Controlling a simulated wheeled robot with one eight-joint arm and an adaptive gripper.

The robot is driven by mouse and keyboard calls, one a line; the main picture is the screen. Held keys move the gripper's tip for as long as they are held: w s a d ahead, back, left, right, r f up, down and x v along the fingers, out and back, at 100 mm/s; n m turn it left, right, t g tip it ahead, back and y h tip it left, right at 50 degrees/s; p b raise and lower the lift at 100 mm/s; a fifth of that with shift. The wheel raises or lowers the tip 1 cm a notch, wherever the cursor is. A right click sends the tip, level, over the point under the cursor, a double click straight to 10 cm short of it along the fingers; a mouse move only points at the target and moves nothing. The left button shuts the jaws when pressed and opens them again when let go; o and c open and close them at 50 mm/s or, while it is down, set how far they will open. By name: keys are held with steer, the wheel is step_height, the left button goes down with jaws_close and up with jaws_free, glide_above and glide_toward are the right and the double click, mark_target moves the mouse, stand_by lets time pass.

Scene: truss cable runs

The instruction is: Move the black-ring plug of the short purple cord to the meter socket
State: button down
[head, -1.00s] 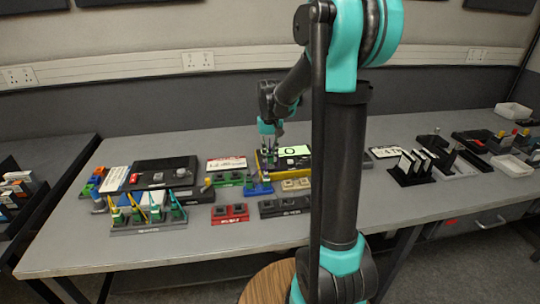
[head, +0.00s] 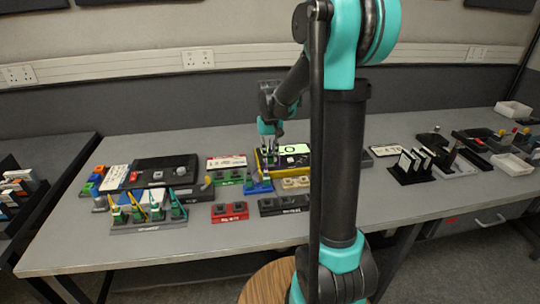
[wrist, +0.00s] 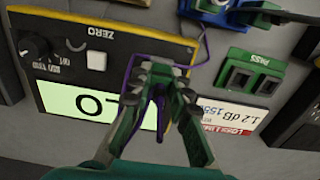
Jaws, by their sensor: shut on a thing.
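The meter is a yellow-edged black box with a lit green display, a knob and a white ZERO button. It stands mid-table in the head view (head: 298,149) and fills the upper left of the wrist view (wrist: 70,62). My gripper (head: 268,165) is at the meter's left end. In the wrist view my gripper (wrist: 160,82) is shut over the meter's edge. The thin purple cord (wrist: 204,50) loops around the fingertips. The plug between the fingers is mostly hidden, so its black ring and the meter socket cannot be made out.
A green PASS block (wrist: 250,75) with two dark sockets and a white loss-limit card (wrist: 232,115) lie beside the gripper. A blue block (head: 258,184) is just in front. Red (head: 230,211) and black (head: 284,205) blocks stand nearer the front edge. The front table strip is clear.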

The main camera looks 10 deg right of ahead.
stand_by(0.3)
steer(key=c, duration=1.3)
jaws_free()
steer(key=shift+c, duration=0.2)
steer(key=shift+r, duration=0.1)
steer(key=shift+r, duration=2.4)
steer(key=shift+r, duration=2.05)
